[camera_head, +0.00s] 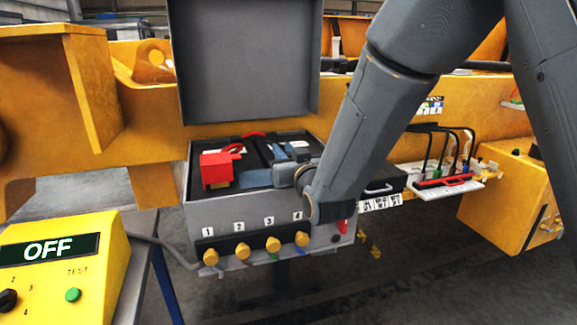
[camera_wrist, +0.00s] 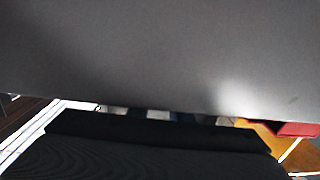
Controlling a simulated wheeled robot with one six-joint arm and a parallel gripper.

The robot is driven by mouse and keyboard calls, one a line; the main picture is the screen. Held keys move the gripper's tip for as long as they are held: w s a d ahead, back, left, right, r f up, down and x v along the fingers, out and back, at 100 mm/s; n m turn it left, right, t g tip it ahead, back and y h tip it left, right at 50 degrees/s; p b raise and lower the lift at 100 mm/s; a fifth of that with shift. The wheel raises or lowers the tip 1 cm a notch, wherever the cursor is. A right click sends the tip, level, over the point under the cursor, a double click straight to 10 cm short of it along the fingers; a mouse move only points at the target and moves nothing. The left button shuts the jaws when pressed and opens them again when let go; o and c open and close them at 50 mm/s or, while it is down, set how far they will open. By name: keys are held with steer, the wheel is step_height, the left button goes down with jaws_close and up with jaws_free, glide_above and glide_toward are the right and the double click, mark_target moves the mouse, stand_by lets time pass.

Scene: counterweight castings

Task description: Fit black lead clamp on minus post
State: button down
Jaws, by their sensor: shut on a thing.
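My gripper (camera_head: 284,165) is inside the open grey box (camera_head: 200,215), over its right half, and partly hidden by my wrist. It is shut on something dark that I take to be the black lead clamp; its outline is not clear. In the wrist view a black ribbed block (camera_wrist: 150,155) fills the bottom and a plain grey surface fills the top. A red block-shaped part (camera_head: 216,169), with a red lead (camera_head: 255,134) behind it, sits at the left inside the box. I cannot make out the minus post.
The box's raised lid (camera_head: 245,65) stands behind the opening. Several yellow knobs (camera_head: 242,250) line its front. A yellow control unit (camera_head: 60,265) reading OFF stands at lower left. A rack with black hooked leads (camera_head: 440,150) and a yellow cabinet (camera_head: 515,200) are at right.

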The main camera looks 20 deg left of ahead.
step_height(320, 180, up, 9)
steer(key=b, duration=0.2)
steer(key=w+d+p, duration=0.5)
steer(key=d+p, duration=0.2)
steer(key=p, duration=0.2)
steer(key=shift+d, duration=0.2)
stand_by(0.5)
steer(key=shift+m+h, duration=0.3)
steer(key=shift+h, duration=0.1)
steer(key=shift+f+b, duration=2.5)
steer(key=shift+f, duration=0.35)
steer(key=shift+f+b, duration=1.65)
steer(key=shift+b, duration=0.1)
steer(key=c, duration=1.5)
jaws_free()
steer(key=shift+c, duration=0.2)
